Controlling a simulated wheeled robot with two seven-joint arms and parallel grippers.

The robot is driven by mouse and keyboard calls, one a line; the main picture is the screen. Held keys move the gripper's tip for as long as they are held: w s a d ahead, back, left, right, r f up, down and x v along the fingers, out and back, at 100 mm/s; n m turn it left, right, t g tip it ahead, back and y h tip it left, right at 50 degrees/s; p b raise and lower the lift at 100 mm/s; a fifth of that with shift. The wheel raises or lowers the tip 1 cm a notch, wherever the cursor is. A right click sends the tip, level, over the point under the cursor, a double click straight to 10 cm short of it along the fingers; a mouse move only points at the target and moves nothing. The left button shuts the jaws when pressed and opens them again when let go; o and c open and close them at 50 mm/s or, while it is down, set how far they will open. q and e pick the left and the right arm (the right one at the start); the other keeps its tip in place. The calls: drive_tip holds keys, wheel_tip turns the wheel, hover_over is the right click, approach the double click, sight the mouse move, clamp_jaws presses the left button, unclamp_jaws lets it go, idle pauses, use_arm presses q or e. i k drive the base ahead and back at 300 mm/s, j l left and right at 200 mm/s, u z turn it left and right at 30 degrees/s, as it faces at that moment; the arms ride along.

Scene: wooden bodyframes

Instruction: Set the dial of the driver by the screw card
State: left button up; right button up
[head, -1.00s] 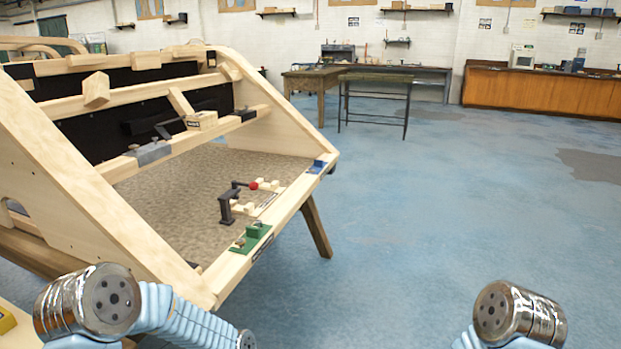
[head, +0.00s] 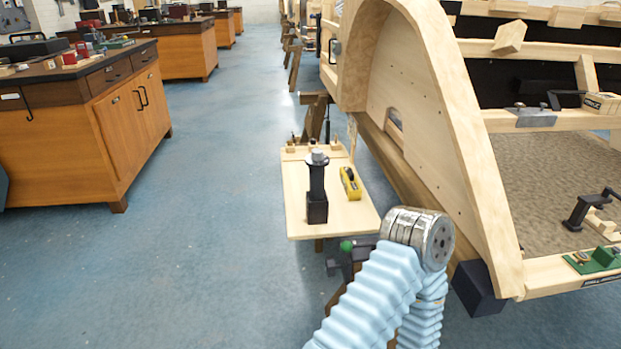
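A small wooden side table (head: 298,215) stands left of the wooden frame. On it an upright black object with a grey round top (head: 317,188) rises from a square base; it may be the driver, but no dial can be made out. A yellow and black item (head: 350,183) lies to its right. A thin pale upright piece (head: 352,135) stands at the table's back edge; I cannot tell whether it is the screw card. One of my arms, seemingly the left, shows at the bottom, its metal joint in front of the table's near right corner. Neither gripper is in view.
The big wooden frame (head: 440,120) fills the right side, with a black block (head: 477,288) at its lower corner. A black clamp with a green knob (head: 346,246) sits below the side table. An orange cabinet (head: 125,120) stands left; blue floor between is clear.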

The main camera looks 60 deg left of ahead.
sight(317, 154)
drive_tip(key=u, duration=1.95)
drive_tip(key=j+z, duration=0.15)
drive_tip(key=z, duration=0.4)
drive_tip(key=i+j+z, duration=0.2)
drive_tip(key=j+z, duration=0.15)
drive_tip(key=j, duration=0.7)
drive_tip(key=j+z, duration=0.35)
drive_tip(key=j, duration=0.7)
drive_tip(key=j+z, duration=0.1)
drive_tip(key=j, duration=0.75)
